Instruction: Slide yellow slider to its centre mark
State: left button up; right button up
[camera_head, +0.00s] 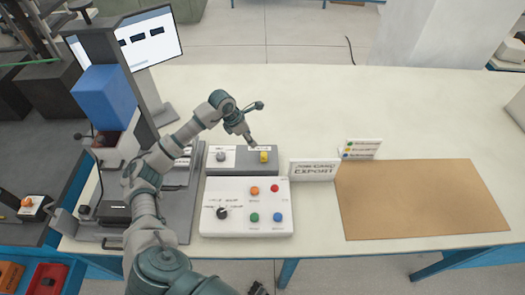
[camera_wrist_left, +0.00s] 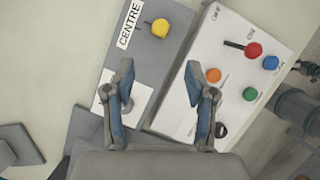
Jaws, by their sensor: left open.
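The yellow slider (camera_head: 263,156) sits on a grey panel (camera_head: 236,170) behind the white button box. In the left wrist view the yellow slider (camera_wrist_left: 160,28) is a round knob at the upper middle, beside a white label reading CENTRE (camera_wrist_left: 130,24). My left gripper (camera_head: 251,142) is above the panel, just behind and left of the slider in the head view. In the left wrist view the gripper (camera_wrist_left: 159,76) is open and empty, its fingers apart, with the slider beyond the fingertips. My right gripper is not in view.
The white button box (camera_head: 238,228) carries a dark knob (camera_head: 222,213) and orange, red, green and blue buttons. An EXPORT sign (camera_head: 313,170) stands right of the panel. A brown mat (camera_head: 420,198) lies further right. The table behind is clear.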

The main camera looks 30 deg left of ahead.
aim_at(263, 154)
pick_arm(q)
jog(key=x, duration=1.3)
jog(key=shift+w+f, duration=0.1)
jog(key=shift+f, duration=0.1)
jog(key=shift+r, duration=0.1)
grip_shut()
